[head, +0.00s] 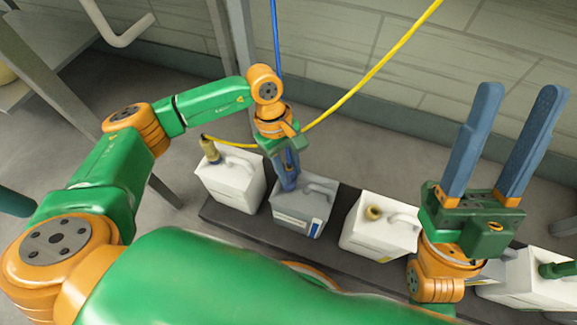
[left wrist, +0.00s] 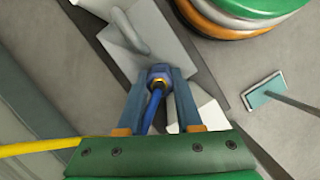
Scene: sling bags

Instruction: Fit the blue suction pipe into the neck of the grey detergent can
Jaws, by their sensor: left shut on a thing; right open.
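The grey detergent can (head: 302,213) stands on a dark strip between two white cans. Its handle and top show in the left wrist view (left wrist: 165,50). The blue suction pipe (head: 276,35) hangs from above into my left gripper (head: 290,182). In the left wrist view, the left gripper (left wrist: 158,82) is shut on the pipe's blue end fitting (left wrist: 158,72), which has a brass-coloured ring. The fingers point down over the can's back left top. The can's neck is hidden, so I cannot tell whether the pipe is in it. My right gripper (head: 508,140) is open, empty and points up.
A white can (head: 232,185) with a yellow hose (head: 375,65) stands to the left. Another white can (head: 378,228) with a brass-coloured neck stands to the right. Another white can (head: 535,280) is at far right. A wall (head: 400,120) runs behind, and a metal post (head: 240,60) stands close.

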